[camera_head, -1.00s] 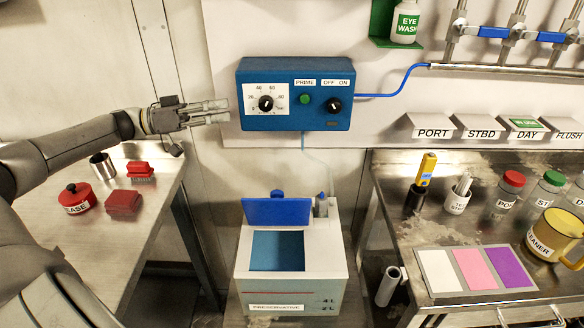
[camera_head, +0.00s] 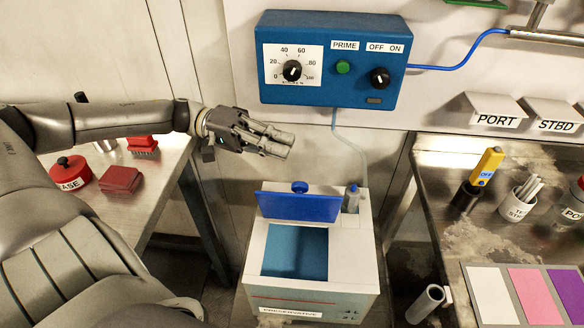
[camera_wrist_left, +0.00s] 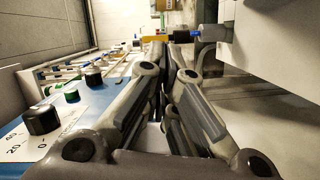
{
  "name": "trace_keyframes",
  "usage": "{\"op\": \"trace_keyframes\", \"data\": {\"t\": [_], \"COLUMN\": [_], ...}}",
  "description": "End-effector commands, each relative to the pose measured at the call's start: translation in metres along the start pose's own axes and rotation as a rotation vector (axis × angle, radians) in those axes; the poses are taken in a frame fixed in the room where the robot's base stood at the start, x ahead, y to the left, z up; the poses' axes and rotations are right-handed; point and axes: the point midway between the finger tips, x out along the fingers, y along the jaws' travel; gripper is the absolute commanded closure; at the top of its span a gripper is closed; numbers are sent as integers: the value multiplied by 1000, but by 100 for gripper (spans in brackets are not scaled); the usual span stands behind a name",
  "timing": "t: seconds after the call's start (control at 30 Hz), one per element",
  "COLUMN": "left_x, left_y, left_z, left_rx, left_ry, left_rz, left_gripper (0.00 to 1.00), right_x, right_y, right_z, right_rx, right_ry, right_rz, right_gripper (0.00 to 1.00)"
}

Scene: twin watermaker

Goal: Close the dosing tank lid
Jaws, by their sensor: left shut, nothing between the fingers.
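The dosing tank (camera_head: 345,272) is a white box on the floor between the two benches, labelled PRESERVATIVE on its front. Its blue lid (camera_head: 312,207) stands raised at the back of the opening, with a round blue knob on its far side. The square opening shows a blue inside. My left gripper (camera_head: 286,143) is shut and empty, above and behind the raised lid and just below the dosing pump box. In the left wrist view its fingers (camera_wrist_left: 168,75) lie together with nothing between them. My right gripper is in neither current view.
The blue pump box (camera_head: 330,62) with dials hangs on the wall just above my left gripper; a clear tube runs down from it to the tank. The left bench holds a red grease tin (camera_head: 71,173) and red blocks. The right bench holds a yellow meter (camera_head: 487,166), cups and a colour card.

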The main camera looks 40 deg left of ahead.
Motion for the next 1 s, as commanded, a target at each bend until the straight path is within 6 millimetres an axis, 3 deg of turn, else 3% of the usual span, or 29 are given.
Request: {"op": "trace_keyframes", "data": {"t": [0.13, 0.27, 0.4, 0.7, 1.0], "left_x": [22, 37, 36, 41, 43], "left_y": [0, 1, 3, 3, 0], "left_z": [0, -1, 10, 30, 38], "left_rx": [6, 8, -2, -1, 2], "left_ry": [2, 2, 0, 2, 3], "left_rz": [6, 6, -3, -2, -1], "left_gripper": [100, 100, 100, 100, 100], "right_x": [8, 10, -7, -27, -31], "right_y": [-1, -6, -13, -14, -8], "right_z": [-8, -30, -44, -32, -22], "right_rx": [1, 5, 8, 4, 0], "right_ry": [14, 47, 67, 47, 32], "right_rz": [-1, -6, -15, -17, -10], "right_gripper": [51, 51, 51, 51, 51]}}
